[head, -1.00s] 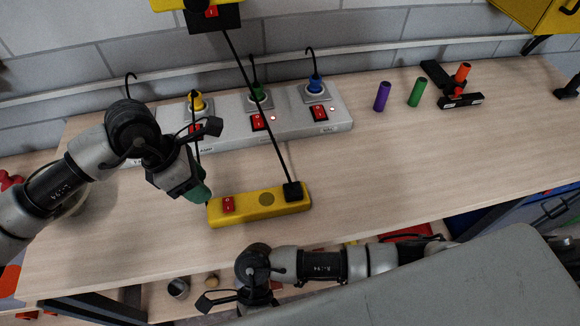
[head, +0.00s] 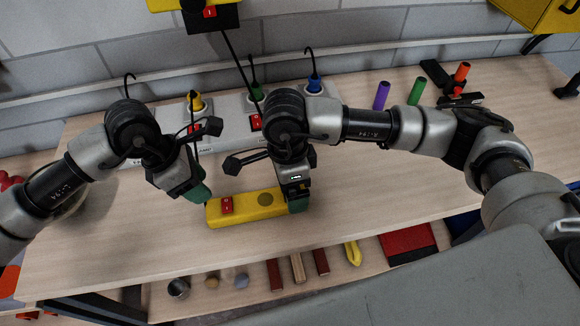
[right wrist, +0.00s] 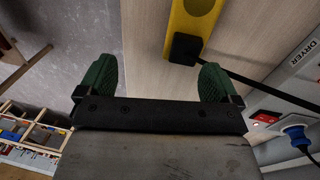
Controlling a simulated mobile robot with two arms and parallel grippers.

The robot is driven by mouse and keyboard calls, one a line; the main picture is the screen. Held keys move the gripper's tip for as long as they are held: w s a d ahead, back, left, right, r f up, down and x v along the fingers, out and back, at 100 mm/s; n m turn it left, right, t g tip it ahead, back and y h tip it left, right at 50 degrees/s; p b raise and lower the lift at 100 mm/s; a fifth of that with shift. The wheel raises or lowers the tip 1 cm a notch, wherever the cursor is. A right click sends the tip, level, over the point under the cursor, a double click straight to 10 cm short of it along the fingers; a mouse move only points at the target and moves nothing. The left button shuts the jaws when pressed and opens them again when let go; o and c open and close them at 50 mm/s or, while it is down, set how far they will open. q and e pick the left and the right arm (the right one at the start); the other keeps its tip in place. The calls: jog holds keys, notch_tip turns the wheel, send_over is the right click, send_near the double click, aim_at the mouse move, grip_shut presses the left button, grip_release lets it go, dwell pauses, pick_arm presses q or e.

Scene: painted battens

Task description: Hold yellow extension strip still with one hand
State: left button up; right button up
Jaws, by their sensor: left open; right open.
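The yellow extension strip (head: 245,207) lies on the wooden table, with a red switch (head: 227,205) near its left end and a round dark socket near its middle. My left gripper (head: 200,193) is open beside the strip's left end; I cannot tell whether it touches. My right gripper (head: 298,203) is open at the strip's right end and hides that end in the head view. In the right wrist view, its green fingers are apart and empty. The strip (right wrist: 194,18) and its black plug (right wrist: 184,47) show beyond them, nearer the right finger.
A grey power panel (head: 225,125) with colored plugs and red switches stands behind the strip. A black cable (head: 237,62) hangs from above. Purple (head: 382,95) and green (head: 416,91) cylinders stand at the back right. The table's front right is clear.

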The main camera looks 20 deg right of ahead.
aim_at(257, 203)
jog(key=shift+w+d+r+m+t, duration=0.2)
jog(key=shift+w+t, duration=0.1)
jog(key=shift+w, duration=0.3)
jog(key=shift+w+d+r+m+t, duration=0.1)
jog(key=shift+w+r+t, duration=0.15)
jog(key=shift+w, duration=0.35)
jog(key=shift+w+f, duration=0.1)
jog(key=shift+f, duration=0.25)
notch_tip(257, 203, down, 10)
jog(key=shift+f, duration=0.1)
